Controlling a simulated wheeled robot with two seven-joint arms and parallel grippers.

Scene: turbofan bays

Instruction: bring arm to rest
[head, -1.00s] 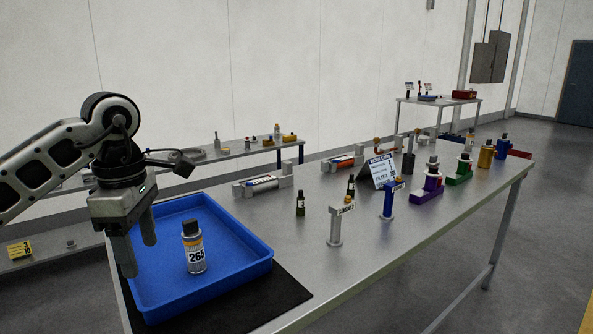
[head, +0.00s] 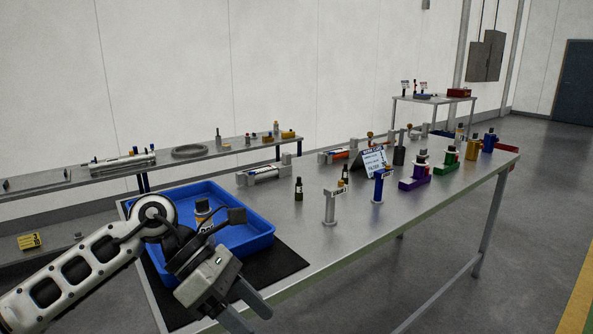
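My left arm comes in from the lower left, and its gripper (head: 252,318) hangs low at the near edge of the table, in front of the blue tray. Its two fingers are spread apart with nothing between them. A can with a grey cap (head: 203,208) stands in the blue tray (head: 262,238), partly hidden behind my wrist. My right gripper is not in view.
The metal table (head: 305,240) holds a work card (head: 373,162), a grey post (head: 330,207), a blue post (head: 378,186) and a purple fixture (head: 415,178). A black mat (head: 285,268) lies under the tray. A second bench (head: 170,160) stands behind. Floor at right is clear.

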